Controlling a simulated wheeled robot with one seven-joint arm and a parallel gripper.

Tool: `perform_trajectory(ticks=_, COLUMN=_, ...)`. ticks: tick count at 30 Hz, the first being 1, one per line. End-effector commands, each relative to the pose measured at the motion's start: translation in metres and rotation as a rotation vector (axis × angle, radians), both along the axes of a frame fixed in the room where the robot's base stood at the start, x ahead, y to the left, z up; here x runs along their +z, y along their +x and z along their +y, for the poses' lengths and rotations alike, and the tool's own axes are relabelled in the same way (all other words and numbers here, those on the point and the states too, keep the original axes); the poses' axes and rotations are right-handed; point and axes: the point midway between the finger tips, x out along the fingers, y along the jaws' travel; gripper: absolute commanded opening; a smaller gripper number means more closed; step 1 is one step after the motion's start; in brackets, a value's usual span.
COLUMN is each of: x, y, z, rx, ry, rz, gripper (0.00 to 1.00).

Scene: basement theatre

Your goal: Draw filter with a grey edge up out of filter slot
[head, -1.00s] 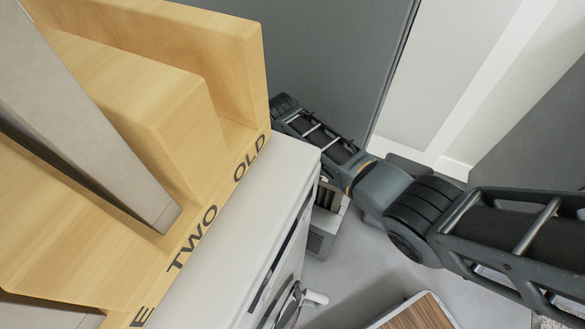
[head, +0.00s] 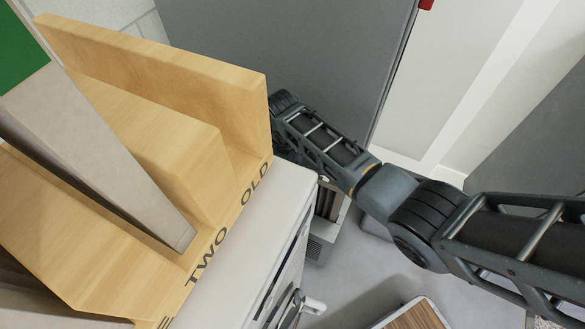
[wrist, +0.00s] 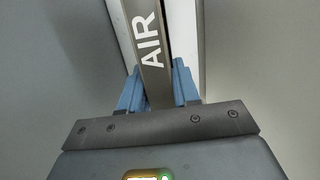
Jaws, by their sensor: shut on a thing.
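My gripper (wrist: 158,82) shows in the wrist view, with its blue fingers on either side of a filter's grey edge (wrist: 148,35). The edge is a narrow grey-brown strip with the white word AIR on it. The fingers are shut on it. White walls (wrist: 184,35) flank the strip, with a dark gap on its right side; I take them for the filter slot. How deep the filter sits in the slot cannot be told. In the head view my gripper and this filter are hidden behind the pale cabinet.
A wooden rack (head: 165,70) marked TWO and OLD stands at left in the head view. A grey slab (head: 95,140) with a green part stands in it. A wood-topped table (head: 412,317) is at the bottom.

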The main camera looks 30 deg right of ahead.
Motion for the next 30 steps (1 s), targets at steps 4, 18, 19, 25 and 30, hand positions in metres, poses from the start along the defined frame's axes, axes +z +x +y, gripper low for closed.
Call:
perform_trajectory(ticks=4, x=0.012, y=0.0, z=0.0, rx=-0.001, ry=0.0, rz=-0.001, gripper=0.0)
perform_trajectory(ticks=18, x=0.041, y=0.0, z=0.0, rx=-0.001, ry=0.0, rz=-0.002, gripper=0.0)
perform_trajectory(ticks=19, x=0.043, y=0.0, z=0.0, rx=-0.001, ry=0.0, rz=-0.002, gripper=0.0)
perform_trajectory(ticks=25, x=0.056, y=0.0, z=0.0, rx=-0.001, ry=0.0, rz=-0.001, gripper=0.0)
perform_trajectory(ticks=30, x=0.066, y=0.0, z=0.0, rx=-0.001, ry=0.0, rz=0.0, gripper=0.0)
